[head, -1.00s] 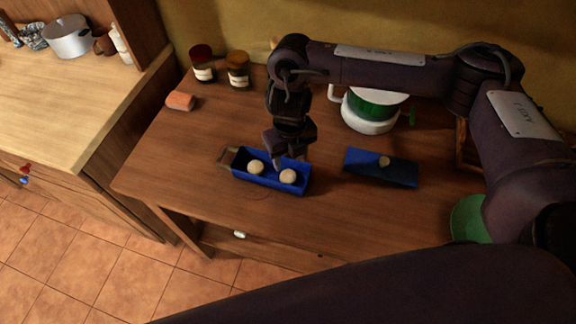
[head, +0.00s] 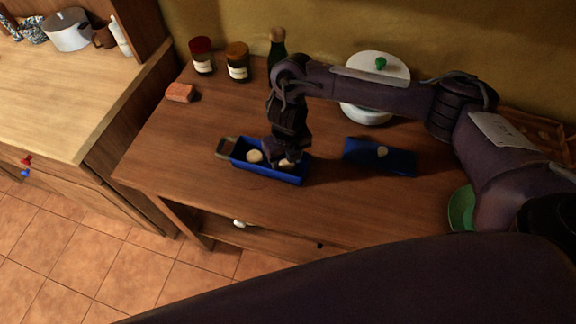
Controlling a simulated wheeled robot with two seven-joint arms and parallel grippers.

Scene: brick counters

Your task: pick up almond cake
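Two small round beige cakes sit in a blue tray (head: 267,173) on the wooden table. The left cake (head: 255,156) is uncovered. The right cake (head: 287,163) is partly hidden by my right gripper (head: 284,160), which points down into the tray right at it. Whether its fingers are closed on that cake is too small and dark to tell. Another small beige piece (head: 382,151) lies on a flat blue item (head: 362,158) to the right. My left gripper is not in view.
A reddish block (head: 180,92) lies at the left. A white pot with a green knob (head: 375,70) stands behind my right arm. The table's front is clear.

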